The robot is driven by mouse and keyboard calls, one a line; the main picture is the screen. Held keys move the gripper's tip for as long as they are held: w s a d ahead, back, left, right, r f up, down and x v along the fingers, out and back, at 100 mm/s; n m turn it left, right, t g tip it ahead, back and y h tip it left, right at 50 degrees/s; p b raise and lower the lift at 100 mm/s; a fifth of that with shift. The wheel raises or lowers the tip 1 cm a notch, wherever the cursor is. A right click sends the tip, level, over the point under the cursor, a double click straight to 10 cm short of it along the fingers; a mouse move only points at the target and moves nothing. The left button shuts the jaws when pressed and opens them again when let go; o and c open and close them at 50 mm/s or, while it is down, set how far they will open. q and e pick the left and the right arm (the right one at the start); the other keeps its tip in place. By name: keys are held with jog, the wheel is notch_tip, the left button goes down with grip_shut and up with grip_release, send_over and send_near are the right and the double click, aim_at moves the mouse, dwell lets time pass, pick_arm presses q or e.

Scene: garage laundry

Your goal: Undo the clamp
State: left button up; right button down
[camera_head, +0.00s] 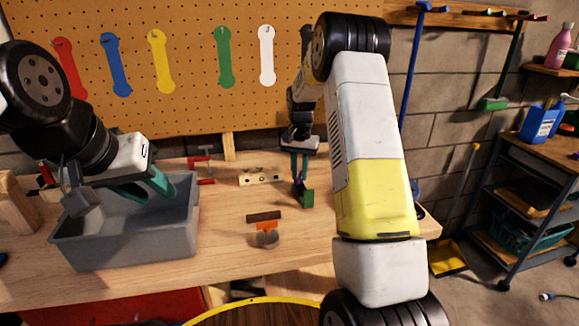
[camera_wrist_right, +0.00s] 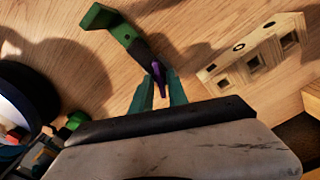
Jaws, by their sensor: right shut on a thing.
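A green clamp-like piece (camera_head: 306,197) with a dark middle part lies on the workbench. In the right wrist view the green piece (camera_wrist_right: 112,24) leads through the dark part to a small purple piece (camera_wrist_right: 158,72). My right gripper (camera_head: 300,172) points down at it. Its teal fingers (camera_wrist_right: 158,92) are shut on the purple piece. A red clamp (camera_head: 203,166) stands farther back on the bench, apart from both grippers. My left gripper (camera_head: 150,190) hangs over the grey bin (camera_head: 130,243), its teal fingers apart, with nothing seen between them.
A pale block with holes (camera_head: 260,176) lies left of my right gripper; it also shows in the right wrist view (camera_wrist_right: 253,62). A dark bar (camera_head: 264,216) and an orange-and-grey item (camera_head: 267,234) lie near the front. A pegboard (camera_head: 190,65) stands behind. The bench's front middle is mostly clear.

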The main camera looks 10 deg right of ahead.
aim_at(299, 175)
jog(key=shift+n, duration=2.8)
jog(key=shift+s+f, duration=0.1)
jog(key=c, duration=1.5)
grip_release()
jog(key=shift+c, duration=0.2)
notch_tip(299, 175, up, 7)
jog(key=shift+r, duration=0.45)
